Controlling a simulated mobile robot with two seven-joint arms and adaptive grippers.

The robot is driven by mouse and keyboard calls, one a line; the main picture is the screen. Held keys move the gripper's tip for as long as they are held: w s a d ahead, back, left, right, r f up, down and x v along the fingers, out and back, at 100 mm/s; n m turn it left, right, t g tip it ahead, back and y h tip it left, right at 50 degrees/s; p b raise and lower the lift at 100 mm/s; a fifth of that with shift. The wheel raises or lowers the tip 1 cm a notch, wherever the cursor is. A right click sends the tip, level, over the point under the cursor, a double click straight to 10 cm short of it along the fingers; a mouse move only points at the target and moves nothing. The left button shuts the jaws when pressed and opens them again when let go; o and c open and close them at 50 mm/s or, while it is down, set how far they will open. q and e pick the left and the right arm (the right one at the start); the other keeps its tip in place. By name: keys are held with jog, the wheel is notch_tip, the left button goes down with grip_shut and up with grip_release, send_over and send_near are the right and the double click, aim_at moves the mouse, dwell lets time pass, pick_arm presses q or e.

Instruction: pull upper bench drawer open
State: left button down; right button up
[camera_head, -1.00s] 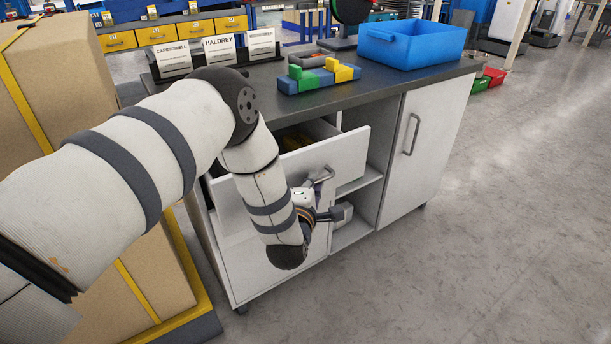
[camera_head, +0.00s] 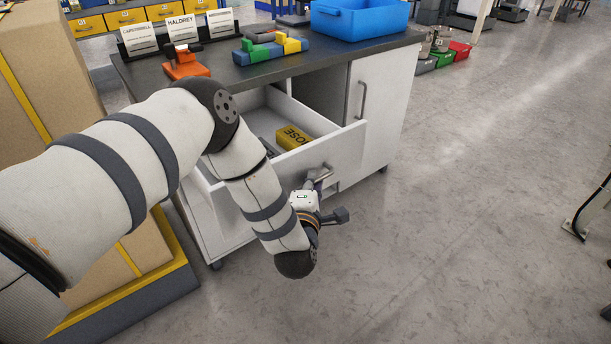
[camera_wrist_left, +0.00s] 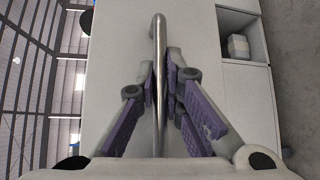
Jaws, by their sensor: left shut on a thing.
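The upper bench drawer (camera_head: 340,155) is pulled well out of the white bench. Inside it lie a yellow box (camera_head: 293,136) and a dark item partly hidden by my arm. My left gripper (camera_head: 318,181) is at the drawer front, shut on the drawer handle (camera_head: 326,172). In the left wrist view the metal bar handle (camera_wrist_left: 159,60) runs between the two purple-padded fingers (camera_wrist_left: 161,85), against the pale drawer front (camera_wrist_left: 120,50). My right gripper is not in view.
The dark bench top (camera_head: 150,72) carries a blue bin (camera_head: 360,18), coloured blocks (camera_head: 270,48), an orange tool (camera_head: 185,66) and name cards. A closed cupboard door (camera_head: 385,95) is right of the drawer. A large cardboard box (camera_head: 45,80) stands left.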

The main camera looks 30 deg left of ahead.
pick_arm(q)
jog(key=shift+s+d, duration=0.2)
jog(key=shift+d, duration=0.35)
jog(key=c, duration=1.7)
grip_release()
jog(key=shift+s, duration=0.15)
jog(key=v, duration=1.1)
jog(key=shift+s+d+r, duration=0.15)
jog(key=shift+s+d, duration=0.05)
jog(key=shift+s, duration=0.15)
